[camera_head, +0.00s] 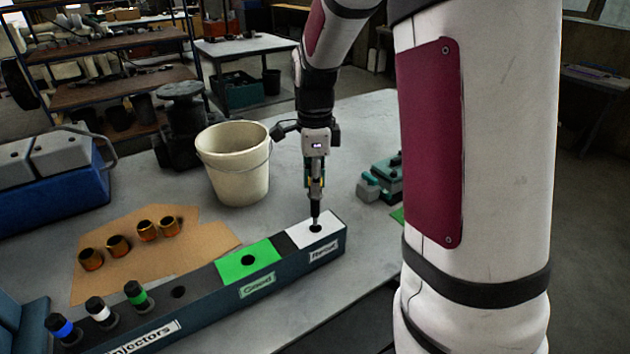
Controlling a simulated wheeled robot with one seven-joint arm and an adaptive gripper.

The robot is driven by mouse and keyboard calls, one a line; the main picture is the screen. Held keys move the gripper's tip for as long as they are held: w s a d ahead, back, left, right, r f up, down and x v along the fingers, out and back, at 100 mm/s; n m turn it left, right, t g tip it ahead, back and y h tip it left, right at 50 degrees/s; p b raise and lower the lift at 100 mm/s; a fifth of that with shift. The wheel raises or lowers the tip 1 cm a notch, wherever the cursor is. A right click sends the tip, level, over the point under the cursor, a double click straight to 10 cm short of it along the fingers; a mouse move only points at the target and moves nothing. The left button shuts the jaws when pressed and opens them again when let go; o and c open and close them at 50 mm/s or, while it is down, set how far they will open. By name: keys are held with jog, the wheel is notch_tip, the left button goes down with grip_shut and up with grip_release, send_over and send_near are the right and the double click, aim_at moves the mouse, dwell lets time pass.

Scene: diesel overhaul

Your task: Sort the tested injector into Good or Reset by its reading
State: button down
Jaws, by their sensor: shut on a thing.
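My gripper (316,190) points straight down over the white Reset section (300,236) of a long dark rack and is shut on a dark, slim injector (316,211). The injector is upright, its lower end at the Reset hole; I cannot tell how far in it sits. The green Good section (232,267) lies just left of Reset, and its hole is empty. The rack's Injectors section (185,325) holds injectors with a blue cap (61,327), a white cap (98,309) and a green cap (136,292), beside an empty hole. I see no test reading.
A cream bucket (235,165) stands close left of my gripper. Several brass sleeves (119,246) stand on brown cardboard (200,240). A teal-grey device (383,180) sits to the right. A blue toolbox (60,200) is at the far left. The tabletop behind my gripper is clear.

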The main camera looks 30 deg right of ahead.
aim_at(315, 225)
jog(key=shift+f, duration=0.2)
jog(key=shift+f+b, duration=0.5)
jog(key=shift+f, duration=1.3)
jog(key=shift+f+b, duration=0.45)
jog(key=shift+f, duration=1.2)
dwell(0.4)
jog(key=shift+f+b, duration=0.4)
jog(key=shift+f, duration=0.8)
dwell(0.3)
